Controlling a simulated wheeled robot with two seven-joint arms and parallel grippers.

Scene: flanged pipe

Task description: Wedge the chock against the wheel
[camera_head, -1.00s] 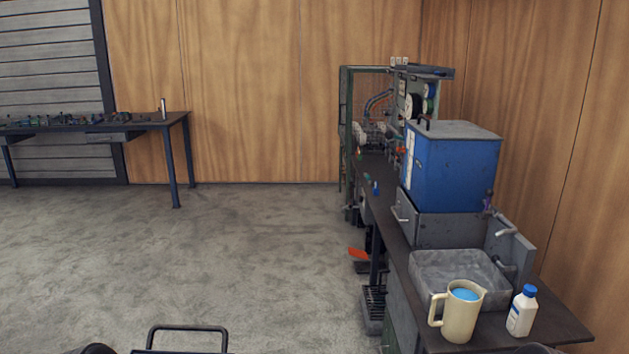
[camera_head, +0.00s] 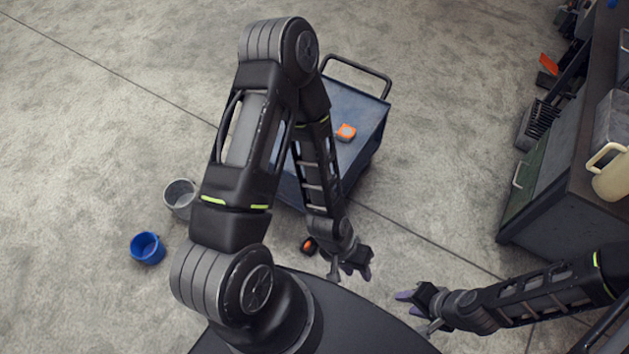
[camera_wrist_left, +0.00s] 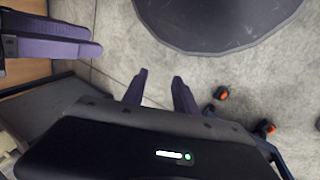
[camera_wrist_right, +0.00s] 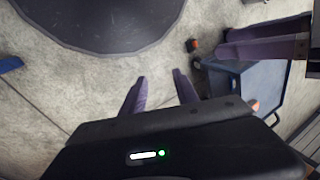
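A small orange-and-black block (camera_head: 308,245), which looks like the chock, lies on the floor by the near end of a blue-grey cart (camera_head: 352,110). The block also shows in the left wrist view (camera_wrist_left: 221,93) and the right wrist view (camera_wrist_right: 192,44). In the right wrist view a dark wheel (camera_wrist_right: 196,62) sits under the cart's corner, close to the block but apart from it. My left gripper (camera_head: 358,272) is open and empty, right of the block. My right gripper (camera_head: 412,296) is open and empty, further right. My left arm hides part of the cart.
An orange item (camera_head: 346,132) lies on the cart top. A grey bucket (camera_head: 181,197) and a blue bucket (camera_head: 147,248) stand on the floor at left. A workbench (camera_head: 560,165) with a cream jug (camera_head: 612,175) is at right. Floor between cart and bench is clear.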

